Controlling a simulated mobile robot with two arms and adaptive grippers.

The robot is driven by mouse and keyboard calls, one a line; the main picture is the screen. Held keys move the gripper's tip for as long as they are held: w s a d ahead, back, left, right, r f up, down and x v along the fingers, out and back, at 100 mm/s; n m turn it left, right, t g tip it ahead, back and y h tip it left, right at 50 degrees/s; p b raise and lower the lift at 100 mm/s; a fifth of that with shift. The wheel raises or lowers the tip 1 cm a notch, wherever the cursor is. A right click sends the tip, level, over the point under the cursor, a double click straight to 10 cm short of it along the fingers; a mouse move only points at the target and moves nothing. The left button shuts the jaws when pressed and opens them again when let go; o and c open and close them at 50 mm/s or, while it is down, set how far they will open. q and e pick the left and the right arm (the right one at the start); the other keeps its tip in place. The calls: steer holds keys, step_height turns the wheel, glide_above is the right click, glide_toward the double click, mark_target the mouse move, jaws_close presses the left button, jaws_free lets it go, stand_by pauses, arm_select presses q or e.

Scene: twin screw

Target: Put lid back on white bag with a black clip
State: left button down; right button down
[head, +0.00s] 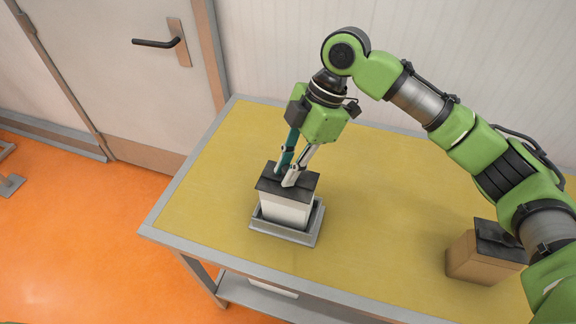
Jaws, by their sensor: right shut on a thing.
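The white bag (284,211) stands upright in a shallow grey tray (303,236) on the table. A dark, flat lid (266,183) lies over its top. My right gripper (285,180) comes down from above and its fingertips are shut on the lid at the top of the bag. The fingers hide part of the lid, and I cannot tell whether the lid is fully seated. I cannot make out the black clip apart from the dark lid. My left gripper is not in view.
A brown box (478,258) with a dark top stands at the right of the table, close to my right arm. The yellow tabletop (365,220) is clear between it and the tray. A wall and a door (125,65) are behind the table.

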steer(key=shift+p, duration=0.5)
stand_by(0.6)
steer(key=c, duration=1.4)
jaws_free()
steer(key=shift+o, duration=0.2)
steer(key=shift+r+p, duration=3.55)
steer(key=shift+p, duration=0.2)
jaws_close()
